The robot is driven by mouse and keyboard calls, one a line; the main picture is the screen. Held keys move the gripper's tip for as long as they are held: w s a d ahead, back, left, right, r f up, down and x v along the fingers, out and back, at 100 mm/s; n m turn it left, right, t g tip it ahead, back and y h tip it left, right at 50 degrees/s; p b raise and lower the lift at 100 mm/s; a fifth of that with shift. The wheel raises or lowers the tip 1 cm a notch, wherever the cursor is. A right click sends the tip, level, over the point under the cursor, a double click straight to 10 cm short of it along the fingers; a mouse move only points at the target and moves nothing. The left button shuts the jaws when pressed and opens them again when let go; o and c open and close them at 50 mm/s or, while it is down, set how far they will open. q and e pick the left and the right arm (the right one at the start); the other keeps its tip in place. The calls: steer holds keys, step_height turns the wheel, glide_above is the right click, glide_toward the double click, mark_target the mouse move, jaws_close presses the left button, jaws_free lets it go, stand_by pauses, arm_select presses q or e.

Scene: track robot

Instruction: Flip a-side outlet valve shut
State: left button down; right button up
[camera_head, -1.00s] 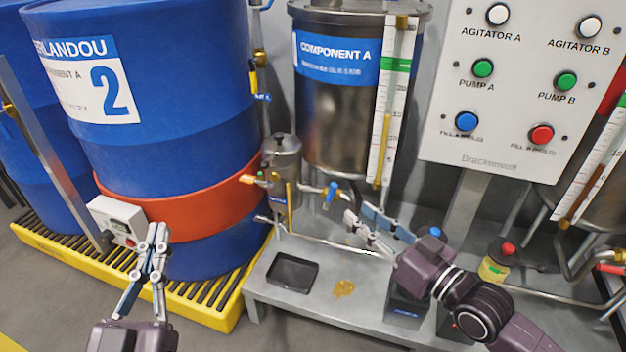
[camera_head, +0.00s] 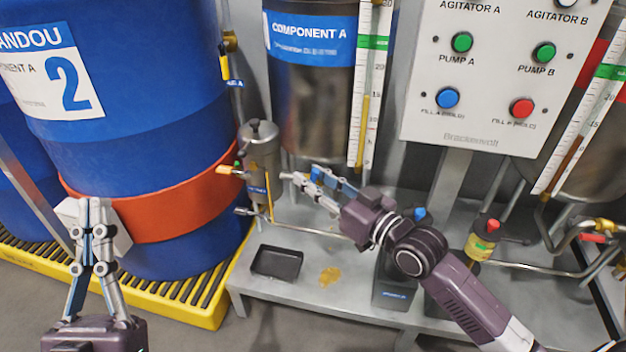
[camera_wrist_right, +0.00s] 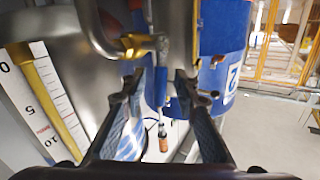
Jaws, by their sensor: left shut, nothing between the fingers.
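My right gripper (camera_head: 298,180) is at the foot of the Component A tank (camera_head: 312,105), beside the metal filter pot, and largely covers the outlet valve in the head view. In the right wrist view, the brass valve body (camera_wrist_right: 136,44) lies just beyond the fingertips. A blue handle (camera_wrist_right: 160,90) hangs below it, within the gap between the open fingers of the right gripper (camera_wrist_right: 158,76). Whether either finger touches the handle I cannot tell. My left gripper (camera_head: 97,204) is shut and empty in front of the blue drum.
A black tray (camera_head: 276,262) and a yellow spill (camera_head: 330,275) lie on the grey bench. The control panel (camera_head: 490,80) stands above right. Pipes and a red-capped bottle (camera_head: 483,240) are near my right arm.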

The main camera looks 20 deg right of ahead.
jaws_close()
stand_by(0.3)
